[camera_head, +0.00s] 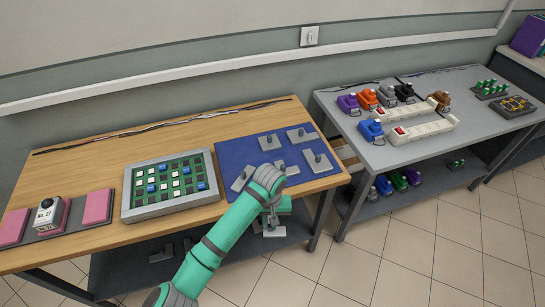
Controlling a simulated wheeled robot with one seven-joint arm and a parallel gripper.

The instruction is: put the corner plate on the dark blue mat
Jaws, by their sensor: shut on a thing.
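The dark blue mat (232,153) lies on the right end of the wooden table. Several light grey plates with upright knobs sit on it; I cannot tell their exact shapes apart. My gripper (271,217) points down just in front of the table's front edge, below the mat's near side. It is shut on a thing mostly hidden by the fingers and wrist. A grey plate-like piece (274,233) shows just under the fingers. It looks like the corner plate, but I cannot tell whether it hangs free or rests on the lower shelf.
A dark lower shelf (200,240) runs under the table. A grey table (385,153) with power strips stands at right.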

